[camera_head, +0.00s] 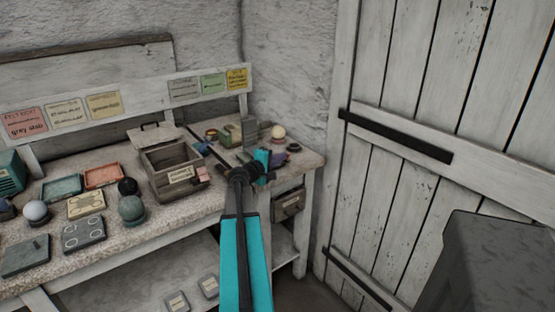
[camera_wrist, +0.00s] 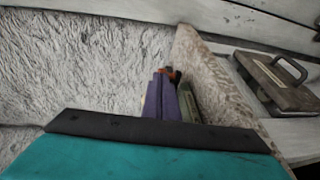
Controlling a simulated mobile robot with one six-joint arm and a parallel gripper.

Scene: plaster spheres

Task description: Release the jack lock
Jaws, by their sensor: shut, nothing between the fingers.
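My gripper (camera_head: 262,162) is at the end of my teal arm, over the right part of the bench. It is shut and holds nothing. I cannot make out a jack lock for certain. A greenish device (camera_head: 230,135) and an upright grey block (camera_head: 249,130) stand just behind my gripper, and the wrist partly hides that area. In the wrist view, purple upright pieces (camera_wrist: 162,100) with a small orange and black part (camera_wrist: 173,75) show beyond a teal and black edge. I cannot tell whether they touch my gripper.
A wooden box (camera_head: 175,172) with a handled lid stands left of my gripper; the lid shows in the wrist view (camera_wrist: 278,80). Plaster spheres (camera_head: 36,211), trays and plates fill the bench's left. A plank door (camera_head: 400,180) and dark grey block (camera_head: 485,265) are at right.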

